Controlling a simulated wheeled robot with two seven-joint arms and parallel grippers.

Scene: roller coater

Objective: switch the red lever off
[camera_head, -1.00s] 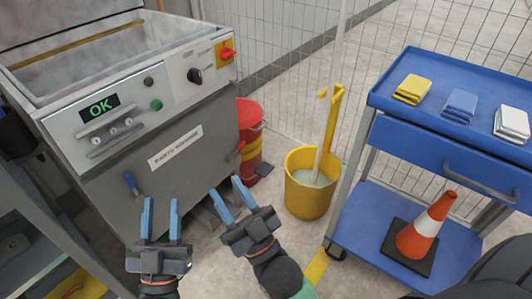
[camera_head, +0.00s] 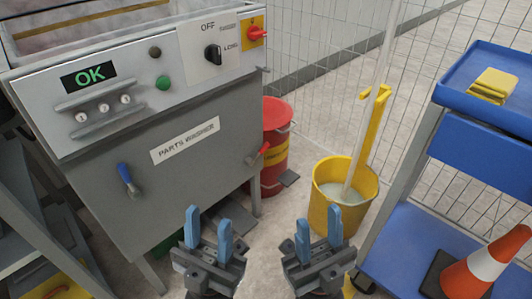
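The grey parts washer (camera_head: 190,185) fills the left of the head view. A small lever with a red handle (camera_head: 264,148) sticks out low on its right side, tilted up to the right. A red rotary switch (camera_head: 257,33) on a yellow plate sits at the panel's top right corner. My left gripper (camera_head: 208,232) is open and empty, below and left of the red-handled lever. My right gripper (camera_head: 319,236) is open and empty, below and right of it. Neither touches the lever.
A black knob (camera_head: 212,53) and a blue-handled lever (camera_head: 128,177) are also on the washer. A red bin (camera_head: 275,120) stands behind the red-handled lever. A yellow mop bucket (camera_head: 325,185) and a blue cart (camera_head: 480,135) with an orange cone (camera_head: 485,262) are right.

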